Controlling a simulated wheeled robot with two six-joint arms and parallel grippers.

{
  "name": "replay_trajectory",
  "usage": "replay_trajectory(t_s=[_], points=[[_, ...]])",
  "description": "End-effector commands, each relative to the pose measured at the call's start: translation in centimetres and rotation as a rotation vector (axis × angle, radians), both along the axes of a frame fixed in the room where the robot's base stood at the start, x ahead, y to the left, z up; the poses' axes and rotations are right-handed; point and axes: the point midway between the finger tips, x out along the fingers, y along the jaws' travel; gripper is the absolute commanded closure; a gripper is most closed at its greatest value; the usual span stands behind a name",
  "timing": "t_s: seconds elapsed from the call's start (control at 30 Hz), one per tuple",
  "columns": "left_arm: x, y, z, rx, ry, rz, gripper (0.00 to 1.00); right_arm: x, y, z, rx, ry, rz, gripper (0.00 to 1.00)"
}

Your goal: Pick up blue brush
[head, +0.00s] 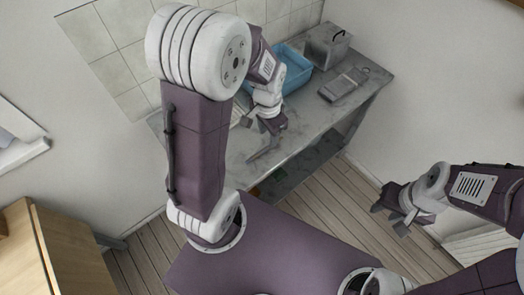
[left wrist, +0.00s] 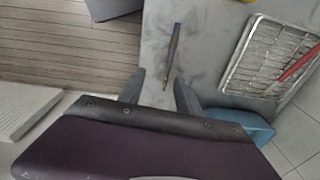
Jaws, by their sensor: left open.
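The blue brush (left wrist: 173,50) lies on the grey worktop in the left wrist view. In the head view my left gripper (head: 256,136) is over the worktop's front part, and I cannot make out the brush there. My right gripper (head: 390,210) is open and empty, out over the floor at the right.
A wire rack (left wrist: 240,72) with a red-handled tool (left wrist: 298,66) lies right of the brush. A blue basin (head: 303,72), a grey box (head: 328,46) and a flat grey item (head: 343,84) stand on the worktop (head: 318,118). The worktop around the brush is clear.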

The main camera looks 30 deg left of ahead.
Motion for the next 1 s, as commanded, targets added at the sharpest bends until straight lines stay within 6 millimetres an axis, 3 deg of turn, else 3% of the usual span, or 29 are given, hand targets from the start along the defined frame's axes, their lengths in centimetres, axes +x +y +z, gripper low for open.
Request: replay_trajectory(t_s=[0.13, 0.27, 0.37, 0.6, 0.77, 1.0], points=[[1.4, 1.8, -1.9, 0.001, 0.040, 0.029, 0.59, 0.0, 0.0, -0.1, 0.000, 0.000, 0.000, 0.64], [0.9, 2.6, -3.1, -0.003, 0.074, 0.058, 0.59, 0.0, 0.0, -0.2, 0.000, 0.000, 0.000, 0.64], [0.9, 2.6, -3.4, -0.004, 0.073, 0.060, 0.59, 0.0, 0.0, -0.2, 0.000, 0.000, 0.000, 0.64], [0.8, 2.6, -6.8, -0.004, 0.074, 0.060, 0.59, 0.0, 0.0, -0.4, 0.000, 0.000, 0.000, 0.64], [0.8, 2.6, -7.3, -0.004, 0.072, 0.061, 0.59, 0.0, 0.0, -0.4, 0.000, 0.000, 0.000, 0.64], [0.8, 2.7, -11.5, -0.004, 0.074, 0.060, 0.59, 0.0, 0.0, -0.6, 0.000, 0.000, 0.000, 0.64]])
